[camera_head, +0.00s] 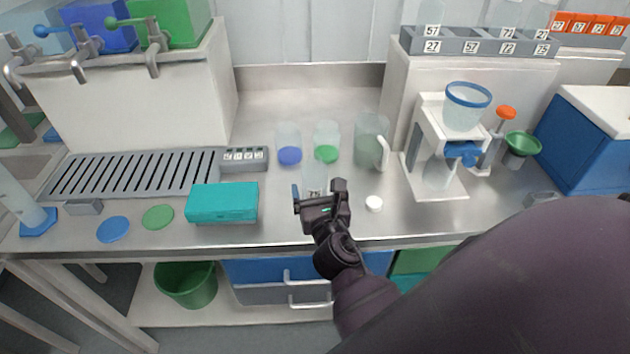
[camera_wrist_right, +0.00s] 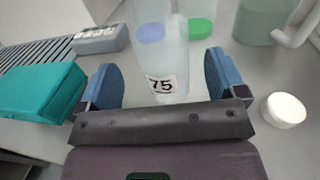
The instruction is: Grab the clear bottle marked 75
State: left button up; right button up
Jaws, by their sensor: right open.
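The clear bottle marked 75 (camera_wrist_right: 161,60) stands upright on the steel counter, with its black-on-white 75 label facing my right wrist camera. In the head view the bottle (camera_head: 314,176) shows just beyond my right gripper, which hides its lower part. My right gripper (camera_head: 322,191) is open, and its two blue-padded fingers (camera_wrist_right: 163,80) are on either side of the bottle in the wrist view. I see a gap at the left finger; contact at the right finger is hard to tell. My left gripper is not in view.
A teal box (camera_head: 222,203) lies left of the bottle and a white cap (camera_head: 374,203) right of it. Behind stand clear vessels with a blue disc (camera_head: 289,155) and a green disc (camera_head: 326,154), and a jug (camera_head: 370,140). A filter stand (camera_head: 430,150) is farther right.

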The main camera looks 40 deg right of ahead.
aim_at(317, 187)
jog(key=shift+x, duration=2.15)
jog(key=shift+s+d+f, duration=0.1)
jog(key=shift+f, duration=0.05)
